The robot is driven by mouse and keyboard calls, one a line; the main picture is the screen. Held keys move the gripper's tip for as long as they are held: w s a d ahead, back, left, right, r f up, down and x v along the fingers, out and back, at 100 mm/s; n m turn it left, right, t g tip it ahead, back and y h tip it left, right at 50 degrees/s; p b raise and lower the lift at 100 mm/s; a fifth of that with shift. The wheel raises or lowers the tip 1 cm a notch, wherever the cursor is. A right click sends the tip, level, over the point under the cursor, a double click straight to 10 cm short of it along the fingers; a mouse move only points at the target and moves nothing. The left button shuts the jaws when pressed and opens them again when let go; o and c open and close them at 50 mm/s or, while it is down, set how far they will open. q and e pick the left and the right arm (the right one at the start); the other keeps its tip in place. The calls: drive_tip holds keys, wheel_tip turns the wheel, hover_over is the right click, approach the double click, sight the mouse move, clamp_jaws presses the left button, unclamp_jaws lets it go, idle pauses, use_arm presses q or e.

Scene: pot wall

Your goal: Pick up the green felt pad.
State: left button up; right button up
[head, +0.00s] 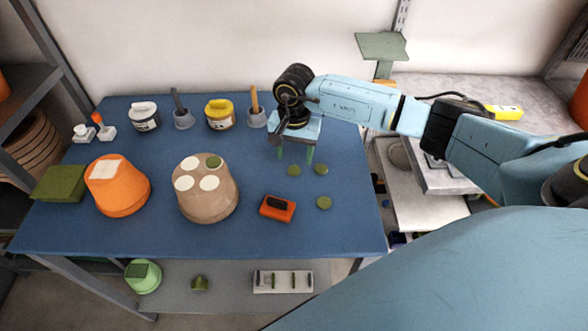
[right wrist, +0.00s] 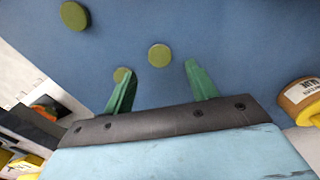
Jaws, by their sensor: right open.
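Three round green felt pads lie flat on the blue table: one left (head: 294,170), one right (head: 321,169) and one nearer the front (head: 323,202). A fourth green pad (head: 214,162) sits on the upturned beige pot (head: 207,200) beside white discs. My right gripper (head: 295,152) is open and empty, just behind the loose pads. In the right wrist view its green fingers (right wrist: 160,68) stand apart. One pad (right wrist: 159,55) appears between their tips, another (right wrist: 122,75) is partly hidden by the left finger, and a third (right wrist: 74,15) lies farther off. My left gripper is not in view.
An orange pot (head: 120,195) and a green box-like item (head: 60,184) stand at left. An orange-red block (head: 277,207) lies left of the front pad. Tubs, including a yellow one (head: 219,115), and tool holders line the back. The table's right edge is near the pads.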

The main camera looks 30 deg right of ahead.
sight(294, 169)
wheel_tip(294, 169, down, 4)
drive_tip(key=shift+a+r, duration=0.1)
use_arm(q)
drive_tip(key=shift+s+r, duration=0.15)
drive_tip(key=shift+s, duration=0.15)
drive_tip(key=shift+f, duration=0.2)
use_arm(e)
drive_tip(key=shift+f, duration=0.3)
use_arm(q)
drive_tip(key=shift+w, duration=0.2)
use_arm(e)
drive_tip(key=c, duration=0.8)
